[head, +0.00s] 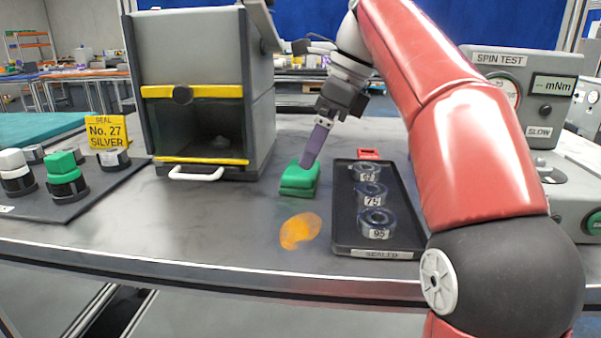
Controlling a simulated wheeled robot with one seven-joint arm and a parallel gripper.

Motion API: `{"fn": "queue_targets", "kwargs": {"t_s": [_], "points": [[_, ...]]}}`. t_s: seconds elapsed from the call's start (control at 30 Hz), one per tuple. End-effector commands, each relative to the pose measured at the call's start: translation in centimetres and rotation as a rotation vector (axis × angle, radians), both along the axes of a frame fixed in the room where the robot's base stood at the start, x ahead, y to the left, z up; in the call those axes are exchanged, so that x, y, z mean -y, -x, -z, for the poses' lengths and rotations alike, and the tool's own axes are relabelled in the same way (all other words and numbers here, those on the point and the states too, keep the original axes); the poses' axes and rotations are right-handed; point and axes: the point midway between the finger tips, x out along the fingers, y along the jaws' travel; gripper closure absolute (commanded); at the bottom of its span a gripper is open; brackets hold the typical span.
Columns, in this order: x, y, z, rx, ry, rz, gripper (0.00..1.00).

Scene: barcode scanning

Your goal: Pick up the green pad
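A green pad (298,186) sits on the grey table, between the dark box and the black tray. It is block-like, with a darker line around its middle. My gripper (307,163) reaches down over it from the upper right, its purple fingers tilted. The fingertips overlap the pad's top right in the picture; I cannot tell whether they touch it. Only one finger shows clearly, so I cannot see any gap between them.
A dark box (258,110) with a white handle stands left of the pad. A black tray (345,228) with several labelled round parts lies to the right. An orange smear (300,230) marks the table in front. A spin test machine (540,100) stands far right.

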Motion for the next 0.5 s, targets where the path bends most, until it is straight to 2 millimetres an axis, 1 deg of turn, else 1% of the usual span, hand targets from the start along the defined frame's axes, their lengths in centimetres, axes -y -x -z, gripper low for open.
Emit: {"fn": "queue_targets", "kwargs": {"t_s": [0.17, 0.27, 0.4, 0.5], "points": [[-0.4, 0.0, 1.0, -0.001, 0.000, 0.000, 0.00], [-0.9, 0.0, 2.2, -0.001, 0.000, -0.002, 0.00], [-1.7, -0.2, 4.5, -0.001, 0.000, -0.003, 0.00], [-2.0, -0.3, 5.2, -0.001, 0.000, -0.001, 0.00]]}}
